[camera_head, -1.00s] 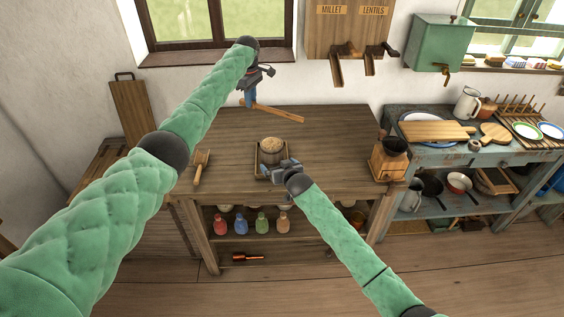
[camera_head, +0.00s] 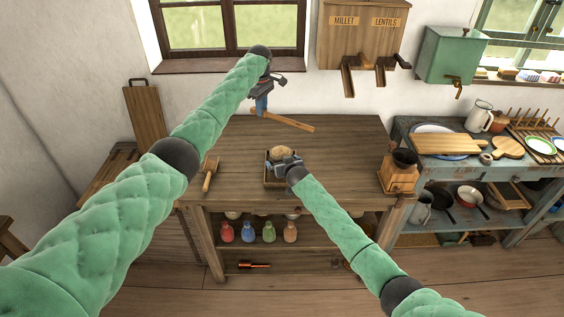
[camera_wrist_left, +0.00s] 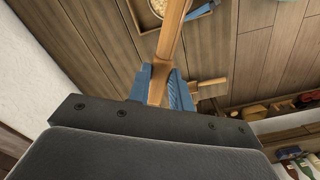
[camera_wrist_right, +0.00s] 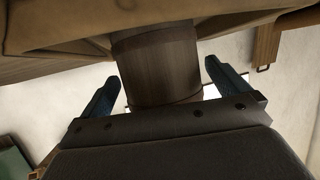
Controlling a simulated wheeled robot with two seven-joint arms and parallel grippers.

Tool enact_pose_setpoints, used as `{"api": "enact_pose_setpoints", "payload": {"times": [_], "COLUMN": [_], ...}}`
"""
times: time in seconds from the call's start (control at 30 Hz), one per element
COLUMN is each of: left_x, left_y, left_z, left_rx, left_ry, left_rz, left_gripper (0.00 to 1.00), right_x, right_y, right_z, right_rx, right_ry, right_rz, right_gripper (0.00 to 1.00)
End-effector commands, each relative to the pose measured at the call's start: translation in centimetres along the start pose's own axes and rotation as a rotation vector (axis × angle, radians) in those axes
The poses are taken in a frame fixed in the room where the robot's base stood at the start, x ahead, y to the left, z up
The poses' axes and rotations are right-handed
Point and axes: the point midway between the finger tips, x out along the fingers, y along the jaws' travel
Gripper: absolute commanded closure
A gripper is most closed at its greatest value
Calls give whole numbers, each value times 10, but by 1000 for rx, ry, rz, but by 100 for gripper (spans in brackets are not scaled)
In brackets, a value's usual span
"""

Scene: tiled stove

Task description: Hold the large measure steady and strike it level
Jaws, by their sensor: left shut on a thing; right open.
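The large measure is a round wooden tub heaped with pale grain (camera_head: 281,153), standing in a shallow tray (camera_head: 268,183) on the table. In the right wrist view its dark wooden wall (camera_wrist_right: 157,65) lies between my right fingers. My right gripper (camera_head: 284,163) is open, a finger on each side of the measure, with gaps visible; it hides part of the measure in the head view. My left gripper (camera_head: 261,106) is shut on a flat wooden striker (camera_head: 290,123), held behind the measure. The striker (camera_wrist_left: 172,38) also shows in the left wrist view.
A wooden scoop or brush (camera_head: 210,174) lies left of the tray. A coffee grinder (camera_head: 398,172) stands at the table's right end. Wall bins labelled millet and lentils (camera_head: 364,30) hang behind. The tabletop (camera_head: 340,150) between tray and grinder is clear.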

Motion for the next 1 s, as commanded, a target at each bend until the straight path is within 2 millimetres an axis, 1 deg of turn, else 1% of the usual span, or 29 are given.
{"api": "enact_pose_setpoints", "payload": {"times": [0.1, 0.2, 0.5, 0.53, 0.83, 0.87, 1.0], "left_x": [0, 0, 0, 0, 0, 0, 0], "left_y": [0, 0, 0, 0, 0, 0, 0], "left_z": [0, 0, 0, 0, 0, 0, 0], "left_rx": [0, 0, 0, 0, 0, 0, 0], "left_ry": [0, 0, 0, 0, 0, 0, 0], "left_rz": [0, 0, 0, 0, 0, 0, 0], "left_gripper": [100, 100, 100, 100, 100, 100, 100], "right_x": [9, 13, 15, 15, 14, 14, 14], "right_y": [1, 1, 0, 0, 0, 0, 0], "right_z": [0, 0, 0, 0, 0, 0, 0], "right_rx": [0, 0, 0, 0, 0, 0, 0], "right_ry": [-1, 0, 0, 0, 0, 0, 0], "right_rz": [1, 1, 0, 0, 0, 0, 0], "right_gripper": [0, 0, 0, 2, 61, 63, 63]}}
